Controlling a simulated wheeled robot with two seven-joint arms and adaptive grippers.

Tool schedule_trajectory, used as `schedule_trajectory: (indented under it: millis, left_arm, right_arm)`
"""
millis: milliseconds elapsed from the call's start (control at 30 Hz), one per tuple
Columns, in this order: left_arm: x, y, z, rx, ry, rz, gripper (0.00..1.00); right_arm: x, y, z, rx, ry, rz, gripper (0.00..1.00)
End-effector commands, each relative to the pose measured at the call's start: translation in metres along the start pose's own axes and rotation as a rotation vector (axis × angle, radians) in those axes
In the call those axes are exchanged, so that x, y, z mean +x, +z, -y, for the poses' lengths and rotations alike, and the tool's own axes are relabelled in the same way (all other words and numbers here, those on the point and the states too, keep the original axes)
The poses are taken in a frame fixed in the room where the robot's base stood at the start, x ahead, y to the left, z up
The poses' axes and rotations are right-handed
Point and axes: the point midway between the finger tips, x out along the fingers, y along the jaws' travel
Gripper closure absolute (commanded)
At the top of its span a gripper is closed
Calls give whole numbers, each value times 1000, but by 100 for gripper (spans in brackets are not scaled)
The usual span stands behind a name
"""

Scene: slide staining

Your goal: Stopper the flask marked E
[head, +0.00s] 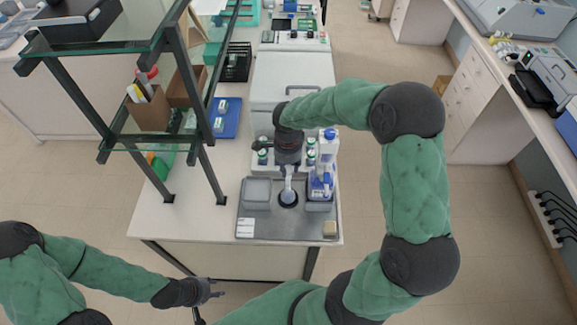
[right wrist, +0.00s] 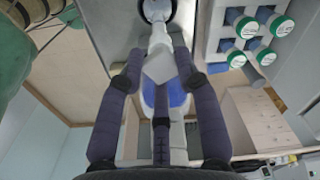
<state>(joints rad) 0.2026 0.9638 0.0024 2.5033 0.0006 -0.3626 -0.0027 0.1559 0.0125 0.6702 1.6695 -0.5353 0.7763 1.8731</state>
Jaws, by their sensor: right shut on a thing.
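My right gripper (head: 288,166) points down over the grey tray (head: 262,222) at the table's front. It is shut on a pale, narrow-ended piece (right wrist: 160,62), whose lower part shows below the fingers in the head view (head: 288,186). The piece's narrow end lies over or close to a dark round ring with a light centre (right wrist: 156,9), also seen on the tray (head: 288,199). I cannot tell if they touch. I can read no letter E, so the marked flask is not identifiable. My left gripper (head: 207,290) hangs off the table's front left; its finger opening is unclear.
A blue and white bottle (head: 326,165) stands close right of my right gripper. Several green-capped containers (right wrist: 247,27) sit in a rack behind the tray. A shallow grey dish (head: 257,190) is left of the ring. A glass shelf frame (head: 180,75) rises at the left.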

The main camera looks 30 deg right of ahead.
Motion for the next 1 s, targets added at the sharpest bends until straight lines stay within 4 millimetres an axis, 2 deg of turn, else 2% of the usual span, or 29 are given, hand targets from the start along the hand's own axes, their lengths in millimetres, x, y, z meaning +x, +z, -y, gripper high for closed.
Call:
schedule_trajectory:
  millis: [1000]
  left_arm:
    - [7,0,2,0,0,0,60]
  right_arm:
    - [2,0,0,0,0,0,79]
